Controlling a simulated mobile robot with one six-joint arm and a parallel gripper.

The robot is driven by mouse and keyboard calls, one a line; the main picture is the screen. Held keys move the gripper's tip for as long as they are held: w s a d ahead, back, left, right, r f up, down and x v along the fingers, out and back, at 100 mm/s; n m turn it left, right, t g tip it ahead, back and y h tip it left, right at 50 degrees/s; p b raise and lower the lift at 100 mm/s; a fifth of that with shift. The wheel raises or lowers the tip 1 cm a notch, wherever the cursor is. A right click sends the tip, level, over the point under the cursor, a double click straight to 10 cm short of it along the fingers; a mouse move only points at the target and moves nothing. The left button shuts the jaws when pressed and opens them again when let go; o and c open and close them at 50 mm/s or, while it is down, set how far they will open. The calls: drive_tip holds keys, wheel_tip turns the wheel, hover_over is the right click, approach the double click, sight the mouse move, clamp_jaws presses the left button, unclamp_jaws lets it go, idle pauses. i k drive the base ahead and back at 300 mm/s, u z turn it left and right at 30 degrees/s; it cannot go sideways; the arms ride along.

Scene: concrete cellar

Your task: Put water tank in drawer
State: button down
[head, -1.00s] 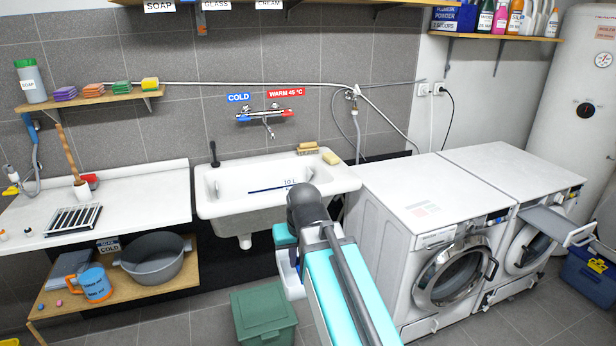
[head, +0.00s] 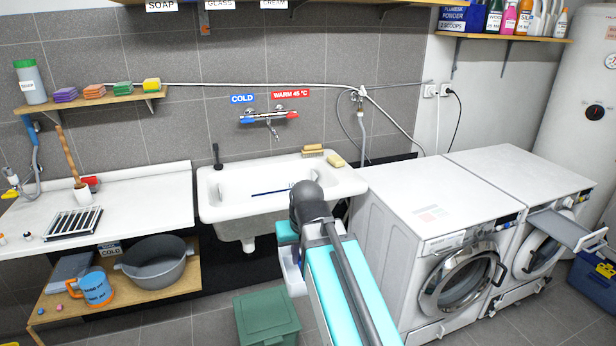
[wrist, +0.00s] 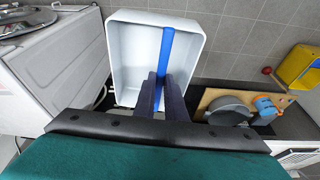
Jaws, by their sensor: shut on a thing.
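The water tank is a white box-shaped thing with a blue bar handle (wrist: 167,50), seen close up in the wrist view (wrist: 125,60). My gripper (wrist: 162,85) is shut on the blue bar. In the head view only a white part of the tank (head: 291,271) shows beside my arm, in front of the sink; the rest is hidden. A grey drawer (head: 568,230) sticks out from the top front of the right-hand white machine, well to the right of my gripper.
The sink (head: 335,183) is behind my arm. A green bin (head: 266,312) stands on the floor. A low shelf (head: 185,287) holds a basin and jug.

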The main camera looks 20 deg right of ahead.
sight(565, 231)
drive_tip(key=z, duration=0.05)
drive_tip(key=i, duration=1.35)
